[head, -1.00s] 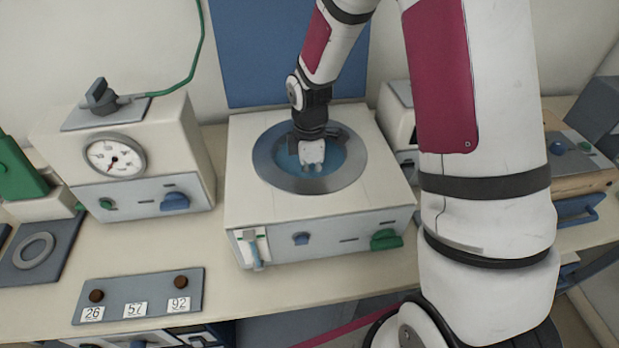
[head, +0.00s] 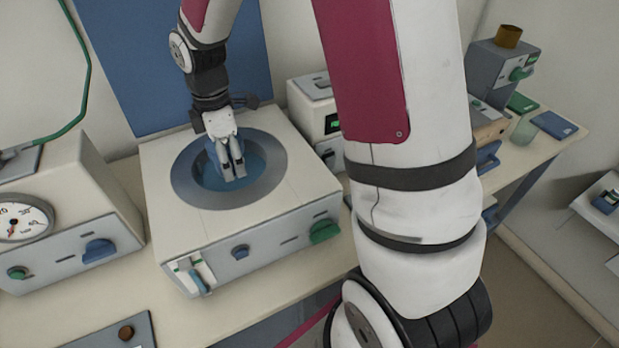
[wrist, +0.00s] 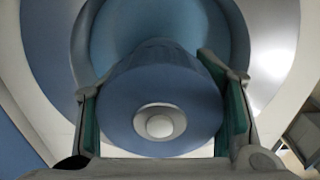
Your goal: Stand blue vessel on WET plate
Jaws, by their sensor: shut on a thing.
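The blue vessel (wrist: 160,100) fills the middle of the wrist view, with a pale ring and a white knob on the side facing the camera. My gripper (wrist: 165,115) is shut on it, with one green-padded finger on each side. In the head view my gripper (head: 232,168) points down over the round well of the bath, and the blue vessel (head: 212,157) shows only partly beside the fingers. The vessel appears over or in the well; its exact height is hard to tell. I cannot make out a plate marked WET in these frames.
The bath (head: 290,195) has a wide grey rim (head: 190,194) around blue water. A gauge unit (head: 60,215) stands close on the left. A cream device (head: 312,100) stands behind right.

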